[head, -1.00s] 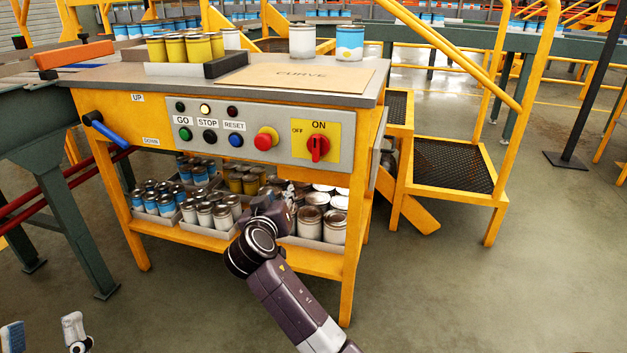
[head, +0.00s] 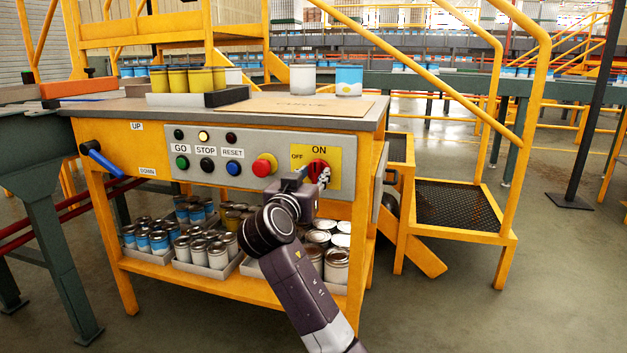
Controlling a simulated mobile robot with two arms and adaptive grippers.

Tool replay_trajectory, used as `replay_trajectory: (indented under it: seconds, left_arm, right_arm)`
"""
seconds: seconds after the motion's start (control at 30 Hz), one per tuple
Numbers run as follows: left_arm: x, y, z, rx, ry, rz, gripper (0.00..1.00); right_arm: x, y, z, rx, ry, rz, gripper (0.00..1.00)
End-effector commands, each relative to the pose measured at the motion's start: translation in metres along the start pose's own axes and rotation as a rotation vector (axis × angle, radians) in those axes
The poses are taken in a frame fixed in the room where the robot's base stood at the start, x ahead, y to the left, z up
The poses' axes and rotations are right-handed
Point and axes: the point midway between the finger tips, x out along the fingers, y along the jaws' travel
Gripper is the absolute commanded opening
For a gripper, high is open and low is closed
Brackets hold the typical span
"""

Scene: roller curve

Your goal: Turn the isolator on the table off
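The isolator (head: 316,166) is a red rotary knob on a yellow plate (head: 335,155) at the right end of the grey control panel. ON is printed above it and OFF to its upper left. My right gripper (head: 325,177) is up at the plate, its fingertips overlapping the knob's lower right. Whether it touches the knob, and whether its fingers are open or closed on it, I cannot tell. The knob's handle is partly covered, so its angle is unclear. My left gripper is out of view.
The panel also has a red mushroom button (head: 264,165) left of the isolator and several small buttons and lamps. A blue lever (head: 101,158) sticks out at the left. Trays of cans stand on the lower shelf (head: 215,283). Yellow steps (head: 465,208) stand to the right.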

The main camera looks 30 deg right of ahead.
Motion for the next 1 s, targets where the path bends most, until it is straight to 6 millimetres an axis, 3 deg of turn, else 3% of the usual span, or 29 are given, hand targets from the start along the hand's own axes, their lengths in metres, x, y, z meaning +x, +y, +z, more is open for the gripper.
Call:
replay_trajectory:
  seconds: [0.33,0.6,1.0]
  left_arm:
    - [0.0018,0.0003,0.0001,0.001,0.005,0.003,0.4]
    - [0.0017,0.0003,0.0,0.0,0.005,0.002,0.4]
    - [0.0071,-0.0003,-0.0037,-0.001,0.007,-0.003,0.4]
  right_arm:
    - [0.0053,0.0001,0.0004,0.0,-0.001,0.0,0.29]
    - [0.0051,0.0001,0.0005,0.0,-0.001,0.0,0.0]
    - [0.0049,-0.0002,-0.0016,-0.038,-0.003,0.0,0.0]
